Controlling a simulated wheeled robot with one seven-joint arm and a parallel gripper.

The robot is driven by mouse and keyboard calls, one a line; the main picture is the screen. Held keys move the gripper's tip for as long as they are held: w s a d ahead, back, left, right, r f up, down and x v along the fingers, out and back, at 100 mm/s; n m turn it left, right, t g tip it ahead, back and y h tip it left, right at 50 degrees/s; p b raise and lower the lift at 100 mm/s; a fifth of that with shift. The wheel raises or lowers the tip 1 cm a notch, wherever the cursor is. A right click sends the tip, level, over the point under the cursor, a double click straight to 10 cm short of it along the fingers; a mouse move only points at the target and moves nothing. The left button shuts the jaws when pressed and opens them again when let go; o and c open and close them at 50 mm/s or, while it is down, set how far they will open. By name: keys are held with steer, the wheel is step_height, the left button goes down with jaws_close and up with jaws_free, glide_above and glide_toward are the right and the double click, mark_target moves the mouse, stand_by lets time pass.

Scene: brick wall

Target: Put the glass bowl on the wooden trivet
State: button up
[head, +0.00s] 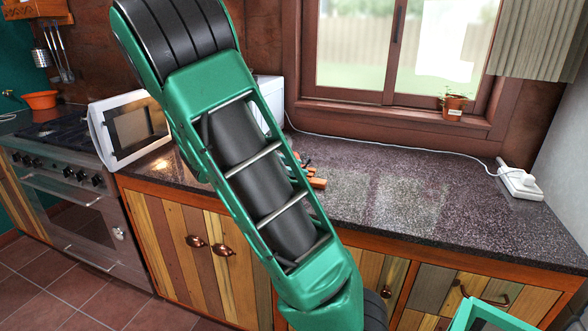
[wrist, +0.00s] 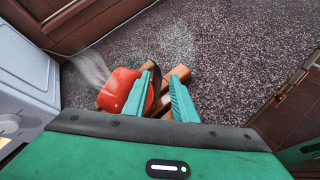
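The wooden trivet (wrist: 180,72) lies on the speckled dark counter, partly behind my fingers in the wrist view. In the head view a bit of its orange-brown wood (head: 318,183) shows beside my arm. My gripper (wrist: 164,72) has its two green fingers apart, over or beside the trivet. A dark curved edge shows between the fingers; I cannot tell what it belongs to. I cannot make out the glass bowl for certain. A faint pale-green patch beyond the fingertips may be glass or a window reflection. My arm hides much of this spot in the head view.
A red rounded object (wrist: 117,90) sits just left of my fingers. A white microwave (head: 130,130) stands at the counter's left, beside the stove (head: 70,170). The counter's right side (head: 430,195) is clear up to a white power strip (head: 520,184). A potted plant (head: 453,107) stands on the sill.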

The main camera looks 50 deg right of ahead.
steer(key=v, duration=1.2)
steer(key=s+f+m+g+y, duration=0.1)
steer(key=s+f+m+y, duration=0.6)
steer(key=s, duration=0.3)
steer(key=s+a+m+t+y, duration=0.1)
steer(key=s+a+m+y, duration=0.4)
steer(key=s+a+m, duration=0.6)
steer(key=s, duration=0.2)
steer(key=shift+s+y, duration=0.4)
steer(key=shift+a+r, duration=0.1)
